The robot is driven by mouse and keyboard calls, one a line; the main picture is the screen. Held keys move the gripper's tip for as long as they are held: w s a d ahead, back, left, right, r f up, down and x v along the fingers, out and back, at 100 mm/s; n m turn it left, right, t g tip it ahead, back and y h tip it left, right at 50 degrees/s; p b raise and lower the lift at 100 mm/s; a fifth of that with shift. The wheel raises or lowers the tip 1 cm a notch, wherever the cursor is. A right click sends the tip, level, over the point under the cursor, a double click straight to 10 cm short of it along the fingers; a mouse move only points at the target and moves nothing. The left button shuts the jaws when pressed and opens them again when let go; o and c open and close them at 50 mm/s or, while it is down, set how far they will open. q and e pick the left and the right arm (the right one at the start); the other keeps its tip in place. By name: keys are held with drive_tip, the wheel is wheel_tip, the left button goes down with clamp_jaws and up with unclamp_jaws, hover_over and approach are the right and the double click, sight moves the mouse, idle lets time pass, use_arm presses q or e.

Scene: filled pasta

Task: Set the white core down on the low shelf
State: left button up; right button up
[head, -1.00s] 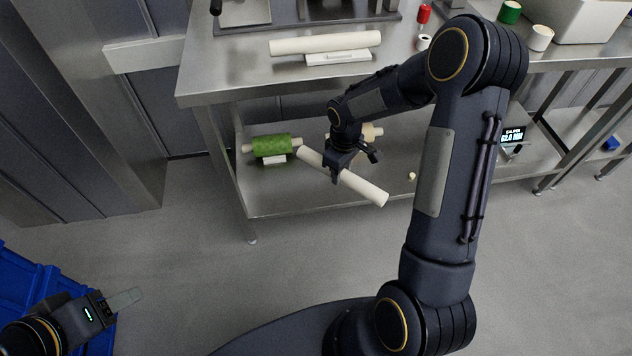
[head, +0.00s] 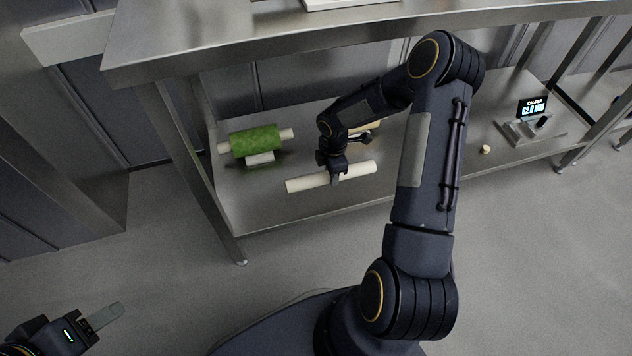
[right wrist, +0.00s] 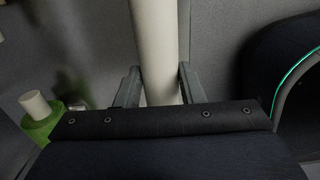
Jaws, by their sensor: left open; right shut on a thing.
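The white core (head: 352,172) is a long pale tube over the low shelf (head: 265,212), near its front edge. My right gripper (head: 336,173) is shut around the middle of the core. The right wrist view shows the core (right wrist: 157,45) between the two fingers (right wrist: 158,88). The core lies roughly along the shelf, its right end slightly farther back. I cannot tell whether it touches the shelf surface. My left gripper (head: 103,316) is open and empty at the lower left, away from the table.
A caliper device (head: 532,112) and a small cream piece (head: 486,149) are on the right. A pale object (head: 365,127) is partly hidden behind my right arm. The tabletop (head: 180,45) overhangs the shelf.

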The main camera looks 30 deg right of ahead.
drive_tip(key=w+f+b, duration=0.1)
drive_tip(key=w+f, duration=0.1)
drive_tip(key=f, duration=0.1)
drive_tip(key=w+a+f+b, duration=0.1)
drive_tip(key=w+f, duration=0.2)
drive_tip(key=shift+w+a+b, duration=0.1)
drive_tip(key=shift+w+b, duration=0.2)
drive_tip(key=shift+b, duration=0.05)
use_arm(q)
drive_tip(key=shift+f+b, duration=0.7)
drive_tip(key=shift+f, duration=1.7)
use_arm(e)
drive_tip(key=shift+w+f, duration=0.15)
drive_tip(key=shift+f, duration=0.75)
drive_tip(key=shift+w+f, duration=0.1)
drive_tip(key=shift+f, duration=0.75)
use_arm(q)
drive_tip(key=shift+f, duration=0.1)
use_arm(e)
drive_tip(key=shift+f, duration=0.1)
drive_tip(key=shift+f, duration=0.15)
drive_tip(key=o, duration=1.1)
use_arm(q)
wheel_tip(320, 180, up, 5)
drive_tip(key=p, duration=0.4)
drive_tip(key=shift+f+p, duration=0.1)
drive_tip(key=shift+p, duration=0.2)
use_arm(e)
wheel_tip(320, 180, up, 12)
drive_tip(key=shift+r, duration=0.25)
